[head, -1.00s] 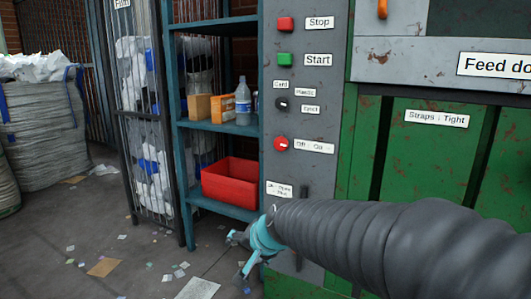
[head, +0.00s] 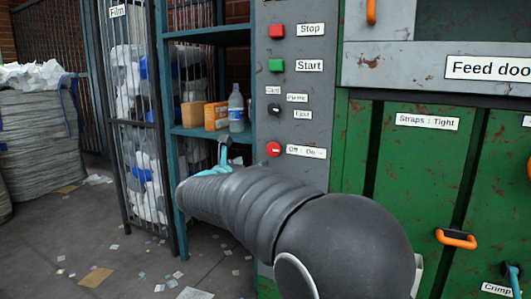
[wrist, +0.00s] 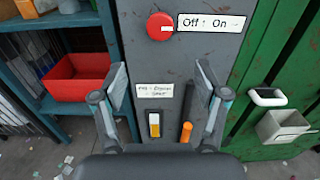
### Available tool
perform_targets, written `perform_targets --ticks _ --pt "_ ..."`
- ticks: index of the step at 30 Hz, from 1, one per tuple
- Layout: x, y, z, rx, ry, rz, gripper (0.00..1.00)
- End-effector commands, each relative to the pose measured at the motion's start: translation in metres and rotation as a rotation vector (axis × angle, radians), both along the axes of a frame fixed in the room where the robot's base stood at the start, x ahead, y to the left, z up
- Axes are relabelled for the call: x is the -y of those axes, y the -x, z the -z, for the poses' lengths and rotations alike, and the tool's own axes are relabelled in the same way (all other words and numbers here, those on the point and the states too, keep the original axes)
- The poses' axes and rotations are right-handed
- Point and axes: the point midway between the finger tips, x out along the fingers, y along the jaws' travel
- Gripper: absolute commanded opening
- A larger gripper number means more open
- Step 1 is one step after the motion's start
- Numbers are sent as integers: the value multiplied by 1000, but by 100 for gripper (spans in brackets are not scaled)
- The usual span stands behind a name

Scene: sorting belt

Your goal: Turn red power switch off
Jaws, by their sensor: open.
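The red power switch (head: 273,149) is a round red knob with a white mark, on the grey control panel (head: 290,175). The label "Off : On" (head: 306,152) is to its right. In the wrist view the red switch (wrist: 160,26) sits above and beyond my gripper (wrist: 162,80), and its white mark points right, towards the label. My gripper is open and empty, its two fingers apart in front of the panel, not touching the switch.
Above the switch are a black selector (head: 273,109), a green Start button (head: 277,65) and a red Stop button (head: 277,30). Left is a shelf with a bottle (head: 236,108) and a red bin (wrist: 76,78). Below are a yellow-and-white rocker (wrist: 154,124) and an orange handle (wrist: 186,132).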

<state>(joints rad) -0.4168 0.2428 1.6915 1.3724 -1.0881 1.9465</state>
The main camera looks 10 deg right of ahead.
Motion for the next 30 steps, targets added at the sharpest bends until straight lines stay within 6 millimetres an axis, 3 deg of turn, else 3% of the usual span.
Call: perform_targets --ticks 8,21,30 --pt "10 -13 -1 25 -31 1 73" --pt "55 -78 -1 23 -29 -3 73" --pt "75 -107 -1 23 -28 -6 73"
